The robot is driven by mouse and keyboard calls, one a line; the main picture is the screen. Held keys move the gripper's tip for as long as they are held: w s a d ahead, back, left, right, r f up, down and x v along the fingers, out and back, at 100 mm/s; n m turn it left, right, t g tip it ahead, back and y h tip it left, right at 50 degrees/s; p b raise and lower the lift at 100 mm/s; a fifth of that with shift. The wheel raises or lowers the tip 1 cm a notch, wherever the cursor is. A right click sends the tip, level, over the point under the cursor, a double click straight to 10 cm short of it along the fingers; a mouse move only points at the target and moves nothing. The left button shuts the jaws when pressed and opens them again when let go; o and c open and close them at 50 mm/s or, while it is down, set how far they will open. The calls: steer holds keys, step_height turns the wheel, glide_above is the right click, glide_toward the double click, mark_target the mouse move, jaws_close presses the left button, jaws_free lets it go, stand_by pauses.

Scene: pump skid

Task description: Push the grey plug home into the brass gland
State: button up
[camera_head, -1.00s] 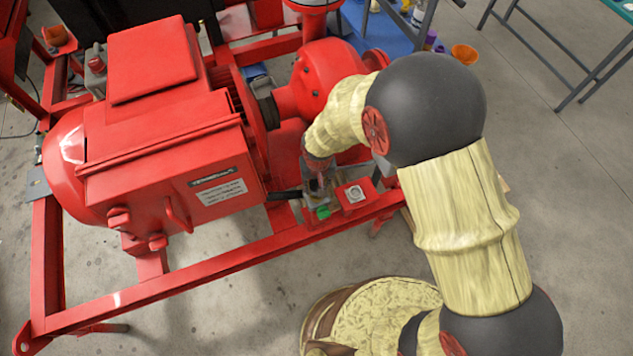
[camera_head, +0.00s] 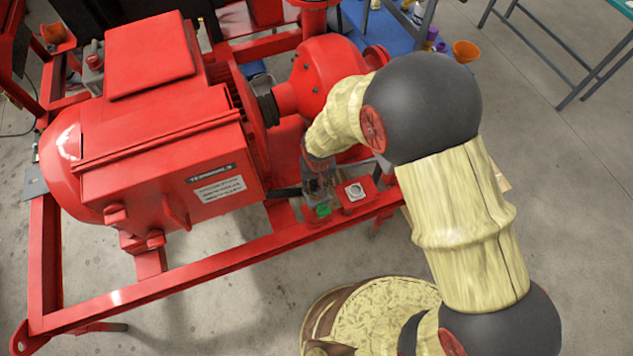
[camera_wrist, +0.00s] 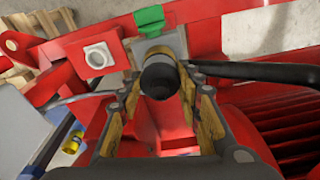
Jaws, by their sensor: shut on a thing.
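The grey plug (camera_wrist: 160,80) shows in the wrist view as a dark round cylinder seen end-on between my fingertips. My gripper (camera_wrist: 161,88) is shut on it, with one finger on each side. The brass gland (camera_wrist: 159,52) shows as a thin brass-coloured rim just beyond the plug, on a grey block. The plug is lined up with the gland and covers most of it; I cannot tell how deep it sits. In the head view my gripper (camera_head: 318,176) is over the grey block at the frame's front rail, and the plug and gland are hidden there.
A green piece (camera_wrist: 149,19) is on the grey block. A black lever or cable (camera_wrist: 255,71) runs right from beside the gland. A red box with a white square socket (camera_wrist: 98,55) stands close left. The red motor (camera_head: 165,150) is left of my gripper in the head view.

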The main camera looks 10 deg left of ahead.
steer(key=shift+f, duration=0.3)
steer(key=o, duration=1.4)
steer(key=r, duration=0.4)
steer(key=s+r, duration=0.1)
steer(key=r, duration=0.7)
steer(key=shift+s+d, duration=0.2)
steer(key=shift+d, duration=0.05)
